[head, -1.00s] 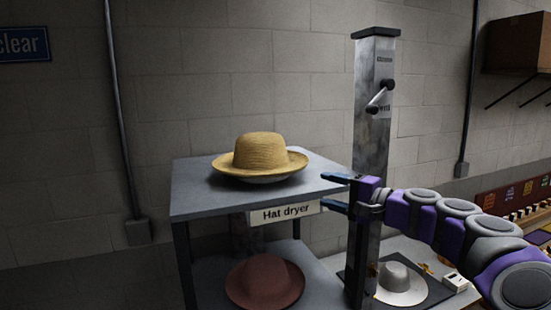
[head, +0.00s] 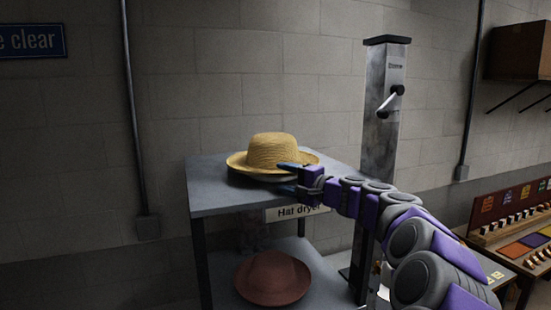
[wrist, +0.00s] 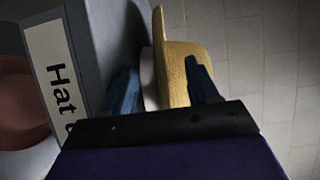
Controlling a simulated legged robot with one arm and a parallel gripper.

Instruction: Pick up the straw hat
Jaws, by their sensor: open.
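The straw hat (head: 272,148) is yellow and sits upright on a pale round support on the top shelf of the hat dryer (head: 215,200). My gripper (head: 283,175) is at the hat's front right brim, with its jaws open. In the wrist view, the straw hat (wrist: 178,70) shows its brim edge between the two blue fingers of my gripper (wrist: 165,90), one finger on each side. Whether either finger touches the brim cannot be told. The support under the hat is mostly hidden.
A brown-red hat (head: 272,278) lies on the lower shelf. A "Hat dryer" sign (head: 290,213) hangs on the front edge. A metal press column (head: 386,120) with a crank stands behind my arm. A panel with coloured squares (head: 515,235) is at the right.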

